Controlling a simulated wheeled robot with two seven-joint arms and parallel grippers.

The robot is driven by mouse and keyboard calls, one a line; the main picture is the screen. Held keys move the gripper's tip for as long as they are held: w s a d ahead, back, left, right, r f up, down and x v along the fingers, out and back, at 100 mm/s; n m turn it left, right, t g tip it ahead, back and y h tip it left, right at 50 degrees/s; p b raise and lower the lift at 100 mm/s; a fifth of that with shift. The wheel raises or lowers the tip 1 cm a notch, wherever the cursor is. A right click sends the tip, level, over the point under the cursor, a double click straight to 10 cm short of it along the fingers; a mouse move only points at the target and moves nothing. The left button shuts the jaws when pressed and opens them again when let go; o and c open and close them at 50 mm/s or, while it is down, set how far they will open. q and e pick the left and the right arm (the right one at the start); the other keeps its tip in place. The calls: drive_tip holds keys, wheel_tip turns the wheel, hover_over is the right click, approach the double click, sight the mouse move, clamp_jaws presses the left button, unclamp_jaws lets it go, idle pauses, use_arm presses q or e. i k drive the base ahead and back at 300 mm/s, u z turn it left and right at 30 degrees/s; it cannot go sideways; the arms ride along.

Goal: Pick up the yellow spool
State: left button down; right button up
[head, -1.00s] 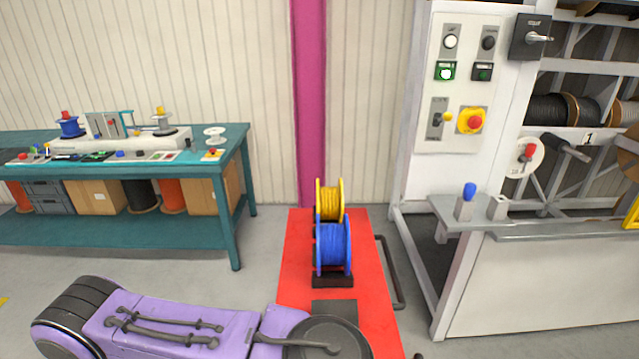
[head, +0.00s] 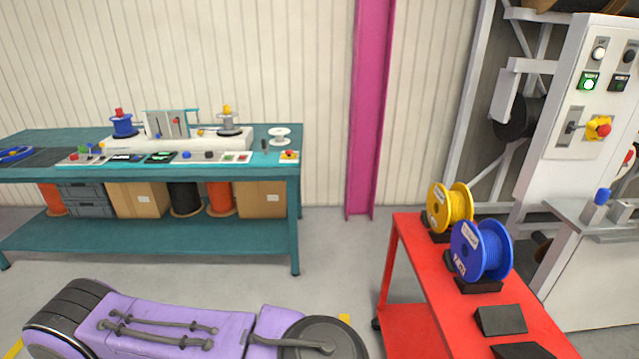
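The yellow spool (head: 451,207) stands upright on a dark holder at the far end of the red cart in the head view. The blue spool (head: 481,251) stands in front of it on its own dark holder and overlaps its lower right part in the picture. My purple left arm lies across the lower left of the view, well to the left of the cart. Neither of my grippers shows in the frame, so their state is hidden.
The red cart (head: 412,255) carries empty dark holders (head: 501,320) nearer to me. A teal workbench (head: 290,225) stands at the left. A white machine panel (head: 560,90) stands at the right. Open grey floor lies between bench and cart.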

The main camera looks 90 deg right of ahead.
sight(445, 208)
drive_tip(key=z, duration=2.15)
drive_tip(key=i, duration=2.2)
drive_tip(key=z, duration=2)
